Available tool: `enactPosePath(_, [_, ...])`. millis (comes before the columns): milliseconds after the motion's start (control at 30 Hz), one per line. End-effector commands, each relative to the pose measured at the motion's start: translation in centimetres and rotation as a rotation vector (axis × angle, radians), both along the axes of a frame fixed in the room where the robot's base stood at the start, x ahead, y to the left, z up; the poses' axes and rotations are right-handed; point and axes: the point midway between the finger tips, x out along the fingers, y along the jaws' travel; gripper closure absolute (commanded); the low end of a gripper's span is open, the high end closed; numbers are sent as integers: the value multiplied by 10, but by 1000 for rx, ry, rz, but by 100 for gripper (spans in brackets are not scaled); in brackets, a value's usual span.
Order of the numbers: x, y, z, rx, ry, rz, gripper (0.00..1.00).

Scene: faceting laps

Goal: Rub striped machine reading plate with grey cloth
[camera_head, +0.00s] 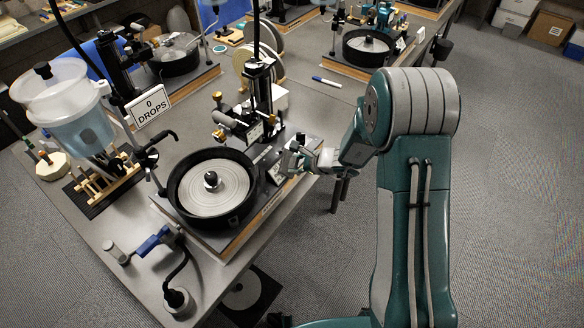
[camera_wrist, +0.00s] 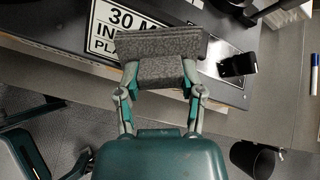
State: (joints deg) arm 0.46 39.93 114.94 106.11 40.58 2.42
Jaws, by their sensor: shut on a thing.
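My gripper (camera_wrist: 160,76) is shut on a folded grey cloth (camera_wrist: 158,45), speckled and held across both fingers. In the wrist view the cloth overlaps the lower right of a white plate (camera_wrist: 103,28) with black lettering starting "30 M". I cannot tell whether cloth and plate touch. In the head view my gripper (camera_head: 300,158) is at the right edge of the nearest lapping machine (camera_head: 262,205), beside its black basin with a grey disc (camera_head: 212,190). The cloth is hard to make out there.
A tank (camera_head: 65,105) and a "0 DROPS" sign (camera_head: 150,105) stand left of the machine. A blue-handled tap (camera_head: 152,242) is at the front. A blue marker (camera_head: 327,82) lies behind on the bench. Another machine (camera_head: 367,48) stands further back. The floor at right is clear.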

Motion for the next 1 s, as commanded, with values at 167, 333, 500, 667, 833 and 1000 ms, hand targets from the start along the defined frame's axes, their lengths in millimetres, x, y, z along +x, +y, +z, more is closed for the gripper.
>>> enactPosePath(167, [9, -6, 0, 0, -1, 1, 88])
enactPosePath(333, [9, -8, 1, 0, -1, -1, 88])
enactPosePath(500, [2, -1, 0, 0, 0, 2, 88])
enactPosePath(667, [-8, 7, 0, 0, 1, 2, 88])
enactPosePath(833, [-17, 15, -1, 0, 1, 2, 88])
enactPosePath(1000, [-20, 18, -2, 1, 1, 2, 88])
